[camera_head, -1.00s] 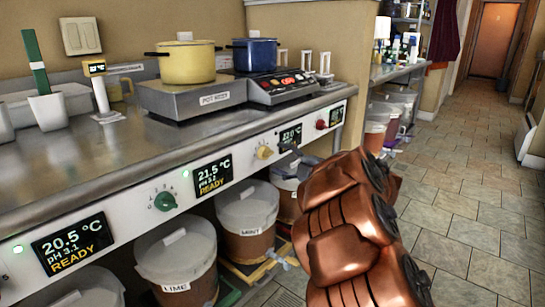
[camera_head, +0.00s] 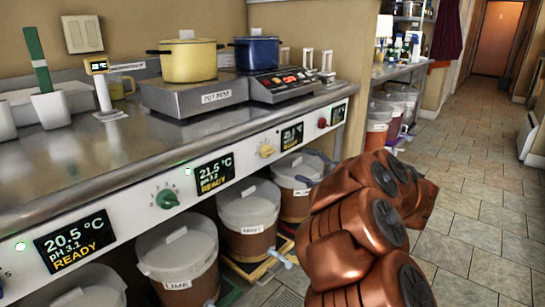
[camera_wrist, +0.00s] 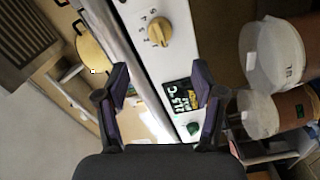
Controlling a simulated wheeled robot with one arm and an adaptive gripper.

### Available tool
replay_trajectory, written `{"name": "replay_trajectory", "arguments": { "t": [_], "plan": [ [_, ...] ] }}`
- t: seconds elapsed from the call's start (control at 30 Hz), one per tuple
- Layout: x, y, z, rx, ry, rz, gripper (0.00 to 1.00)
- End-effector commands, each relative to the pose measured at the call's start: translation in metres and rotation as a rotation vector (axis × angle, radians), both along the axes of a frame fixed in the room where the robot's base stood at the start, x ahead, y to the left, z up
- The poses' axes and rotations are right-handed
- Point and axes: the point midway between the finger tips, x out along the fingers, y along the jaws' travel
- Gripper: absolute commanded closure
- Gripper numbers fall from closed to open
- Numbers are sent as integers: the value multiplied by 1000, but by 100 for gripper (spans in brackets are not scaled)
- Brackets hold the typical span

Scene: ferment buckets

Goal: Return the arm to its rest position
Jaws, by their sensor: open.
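My copper-coloured arm fills the lower right of the head view, folded in front of the bench and over the floor. In the wrist view my gripper (camera_wrist: 160,100) has its two dark, purple-padded fingers spread apart, with nothing between them. Behind the fingers show the white control panel (camera_wrist: 165,75) with a yellow knob (camera_wrist: 158,32) and a lit display.
A steel bench (camera_head: 80,160) carries a yellow pot (camera_head: 188,62) on a pot rest and a blue pot (camera_head: 254,54) on a hot plate. Lidded buckets (camera_head: 248,210) stand below. The tiled aisle (camera_head: 470,190) at right is clear.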

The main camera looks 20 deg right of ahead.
Motion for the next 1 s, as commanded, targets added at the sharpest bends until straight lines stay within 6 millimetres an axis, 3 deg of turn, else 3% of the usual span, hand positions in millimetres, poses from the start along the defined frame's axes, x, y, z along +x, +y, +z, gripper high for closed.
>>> {"name": "replay_trajectory", "arguments": {
  "t": [0.17, 0.27, 0.6, 0.8, 1.0],
  "plan": [
    [1, 0, 3, -1, 0, -6, 31],
    [6, -3, 18, -9, 0, -43, 31],
    [25, -48, 125, -1, 22, -424, 31],
    [13, -74, 177, 79, 59, -662, 31],
    [-14, -88, 214, 204, 127, -870, 31]
  ]
}}
